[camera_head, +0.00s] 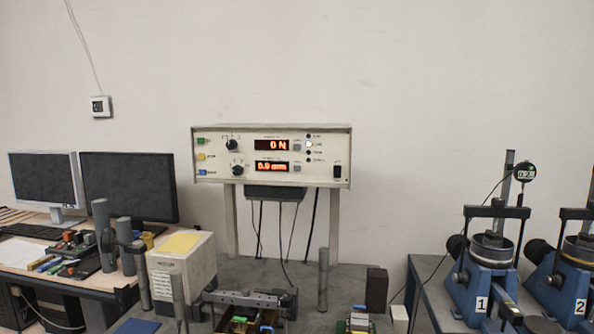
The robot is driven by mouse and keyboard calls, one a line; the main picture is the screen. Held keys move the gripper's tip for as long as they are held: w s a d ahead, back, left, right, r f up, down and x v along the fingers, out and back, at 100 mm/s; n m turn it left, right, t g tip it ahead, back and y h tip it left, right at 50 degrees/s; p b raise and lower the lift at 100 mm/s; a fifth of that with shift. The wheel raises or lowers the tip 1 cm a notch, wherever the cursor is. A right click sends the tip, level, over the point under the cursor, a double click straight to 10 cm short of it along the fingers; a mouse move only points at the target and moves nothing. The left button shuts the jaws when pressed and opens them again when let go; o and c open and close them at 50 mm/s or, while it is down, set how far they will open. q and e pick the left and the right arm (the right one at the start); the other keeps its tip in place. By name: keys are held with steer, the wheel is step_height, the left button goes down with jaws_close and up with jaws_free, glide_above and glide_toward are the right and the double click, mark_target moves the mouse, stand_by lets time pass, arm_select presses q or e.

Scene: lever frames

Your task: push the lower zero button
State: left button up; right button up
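The cream control box (220,133) stands on a raised stand against the wall. Its upper red display (285,145) reads 0 N and its lower red display (271,167) reads about 0.0 mm. A small grey button, the lower zero button (297,168), sits just right of the lower display; its label is too small to read. A similar upper button (297,147) sits right of the upper display. Neither of my grippers shows in the head view, and nothing covers the box's front.
Knobs (232,145), coloured buttons (201,157) and a black switch (337,171) share the panel. Below are a grey bench (345,285) with posts and fixtures and a beige box (190,265). Blue lever frames (480,285) stand right, monitors (127,185) left.

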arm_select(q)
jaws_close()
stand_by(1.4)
